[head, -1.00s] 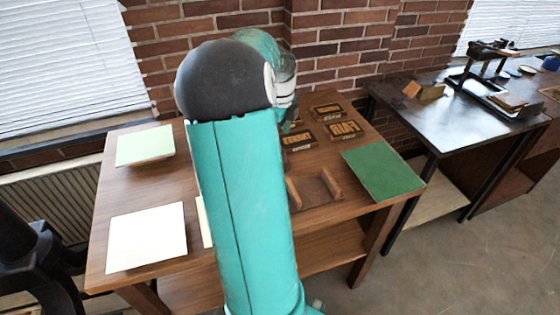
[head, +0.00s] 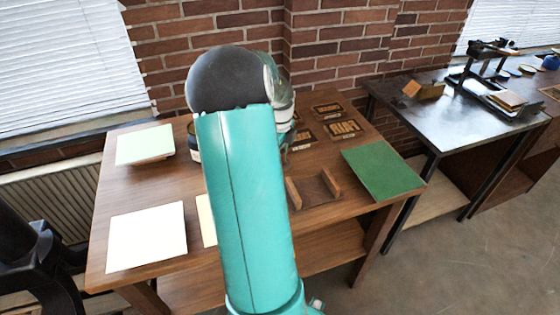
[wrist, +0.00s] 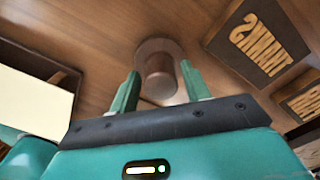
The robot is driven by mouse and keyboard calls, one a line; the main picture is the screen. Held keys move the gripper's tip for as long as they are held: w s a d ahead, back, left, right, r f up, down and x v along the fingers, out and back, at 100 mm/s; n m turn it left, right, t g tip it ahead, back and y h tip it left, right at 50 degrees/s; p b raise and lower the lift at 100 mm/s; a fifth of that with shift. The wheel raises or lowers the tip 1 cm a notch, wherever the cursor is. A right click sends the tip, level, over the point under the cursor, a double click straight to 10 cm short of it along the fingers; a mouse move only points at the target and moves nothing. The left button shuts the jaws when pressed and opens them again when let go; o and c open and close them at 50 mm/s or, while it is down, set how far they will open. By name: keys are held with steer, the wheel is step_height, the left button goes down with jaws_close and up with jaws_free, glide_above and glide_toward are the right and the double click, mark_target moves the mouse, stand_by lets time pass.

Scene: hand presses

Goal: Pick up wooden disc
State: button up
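The wooden disc (wrist: 157,45) shows in the wrist view as a brownish round piece with a cylinder-shaped knob (wrist: 159,78) on it, over the brown table top. My gripper (wrist: 160,70) is open, with one green finger to each side of the knob. Small gaps seem to show between the fingers and the knob; whether they touch it is hard to tell. In the head view, my arm hides the disc and the gripper.
Letter blocks (head: 343,130) lie at the back right of the wooden table (head: 120,188). A U-shaped wooden holder (head: 314,188), a green board (head: 382,173) and white sheets (head: 147,236) are also there. A dark jar (head: 194,141) stands left of my arm. A press (head: 490,75) stands on the right table.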

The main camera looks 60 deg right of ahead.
steer(key=c, duration=0.7)
steer(key=shift+o, duration=0.2)
steer(key=shift+r, duration=0.15)
steer(key=shift+r, duration=0.55)
steer(key=s+a+r, duration=0.2)
steer(key=a+r, duration=0.4)
steer(key=s+a+r, duration=0.2)
steer(key=a+r, duration=0.3)
steer(key=a, duration=0.2)
steer(key=shift+s+r, duration=0.3)
steer(key=shift+r, duration=0.05)
steer(key=shift+a, duration=0.2)
